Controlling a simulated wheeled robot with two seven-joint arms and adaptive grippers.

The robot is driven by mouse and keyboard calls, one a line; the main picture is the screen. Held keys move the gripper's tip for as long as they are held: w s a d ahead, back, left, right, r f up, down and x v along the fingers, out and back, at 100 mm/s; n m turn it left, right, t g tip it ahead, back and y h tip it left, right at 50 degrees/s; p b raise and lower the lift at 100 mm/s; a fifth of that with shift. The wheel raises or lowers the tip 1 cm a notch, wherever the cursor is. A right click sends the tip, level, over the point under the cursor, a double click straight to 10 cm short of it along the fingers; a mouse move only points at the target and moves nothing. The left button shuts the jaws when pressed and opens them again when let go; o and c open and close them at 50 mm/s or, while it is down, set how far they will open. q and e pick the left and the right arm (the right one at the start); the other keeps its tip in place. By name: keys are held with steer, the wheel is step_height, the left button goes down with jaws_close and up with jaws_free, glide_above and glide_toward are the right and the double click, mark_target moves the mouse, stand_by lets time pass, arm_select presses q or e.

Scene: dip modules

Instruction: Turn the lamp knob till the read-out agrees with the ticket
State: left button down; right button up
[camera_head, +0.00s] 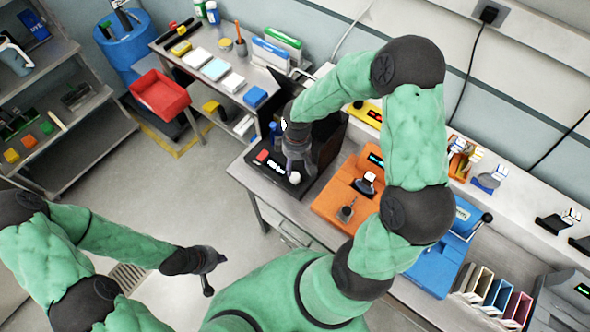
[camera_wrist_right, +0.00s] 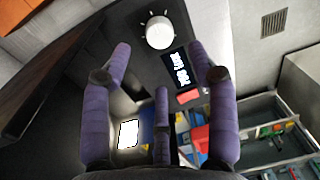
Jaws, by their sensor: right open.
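A round white knob (camera_head: 295,178) sits on the black lamp module (camera_head: 283,188) at the left end of the bench. It also shows in the right wrist view (camera_wrist_right: 159,32), with marks around it. A lit read-out (camera_wrist_right: 176,68) with white characters is beside it, too tilted and small to read surely. My right gripper (camera_wrist_right: 160,62) is open and empty, its purple fingers spread short of the knob and apart from it. A bright white card-like patch (camera_wrist_right: 128,134) shows below; I cannot tell whether it is the ticket. My left gripper (camera_head: 213,272) hangs over the floor, fingers apart, empty.
A red block (camera_wrist_right: 187,96) is on the module near the read-out. An orange module (camera_head: 335,200) stands to the right, then a blue one (camera_head: 432,268). A red bin (camera_head: 160,94) and a side table with books are behind left. The floor around my left gripper is clear.

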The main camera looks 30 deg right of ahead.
steer(key=shift+d+r, duration=0.1)
steer(key=shift+r, duration=2.3)
